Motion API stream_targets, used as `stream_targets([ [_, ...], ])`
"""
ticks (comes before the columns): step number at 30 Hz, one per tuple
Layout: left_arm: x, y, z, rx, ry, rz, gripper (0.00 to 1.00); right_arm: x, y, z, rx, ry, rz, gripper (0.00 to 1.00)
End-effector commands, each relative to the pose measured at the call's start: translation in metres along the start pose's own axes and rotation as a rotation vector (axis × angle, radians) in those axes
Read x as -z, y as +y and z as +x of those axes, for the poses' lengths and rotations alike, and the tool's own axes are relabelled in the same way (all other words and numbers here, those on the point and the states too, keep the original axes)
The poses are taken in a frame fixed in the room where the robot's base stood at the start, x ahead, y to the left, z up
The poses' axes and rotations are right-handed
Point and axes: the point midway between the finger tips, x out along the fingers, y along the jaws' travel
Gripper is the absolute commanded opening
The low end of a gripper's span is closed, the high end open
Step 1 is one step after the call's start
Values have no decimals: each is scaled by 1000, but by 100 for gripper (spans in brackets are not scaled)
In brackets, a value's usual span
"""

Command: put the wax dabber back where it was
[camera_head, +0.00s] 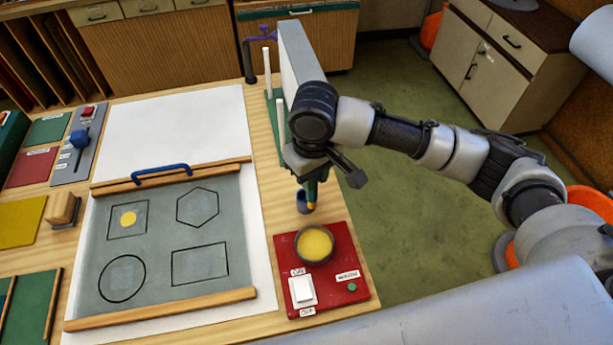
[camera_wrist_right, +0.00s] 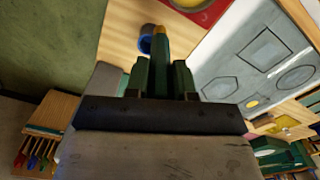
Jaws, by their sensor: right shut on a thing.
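The wax dabber (camera_wrist_right: 160,50), dark green with a yellow-orange tip, is in my right gripper (camera_wrist_right: 160,80) and points out beyond the fingers. In the head view my right gripper (camera_head: 316,172) is over the right part of the bench, tip downward. A small blue cup (camera_head: 303,201) stands just beneath; in the right wrist view the cup (camera_wrist_right: 146,40) shows beside the dabber's tip. I cannot tell whether the tip is above the cup or partly in it. My left gripper is not in view.
A red warmer (camera_head: 348,291) with a pot of yellow wax (camera_head: 314,245) stands just in front of the cup. The grey panel (camera_head: 170,235) with drawn shapes and a yellow spot lies to the left. White upright rods (camera_head: 267,72) stand behind the gripper. The bench edge is close at right.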

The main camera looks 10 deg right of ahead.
Motion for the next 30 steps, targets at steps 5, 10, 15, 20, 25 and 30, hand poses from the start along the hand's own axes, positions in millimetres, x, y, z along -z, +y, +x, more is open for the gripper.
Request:
stream_targets([
  [5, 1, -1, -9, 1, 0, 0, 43, 31, 10, 18, -1, -2, 3, 0],
  [10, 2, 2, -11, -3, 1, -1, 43, 45, 14, 28, -1, 0, 1, 0],
  [15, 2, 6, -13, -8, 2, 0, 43, 47, 15, 32, -1, 0, 0, 0],
  [20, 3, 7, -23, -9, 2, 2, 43, 46, 15, 53, -2, -3, 2, 0],
  [25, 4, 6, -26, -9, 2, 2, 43, 47, 14, 69, -1, 1, 0, 0],
  [30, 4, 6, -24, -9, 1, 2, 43, 47, 14, 70, -1, 2, -1, 0],
])
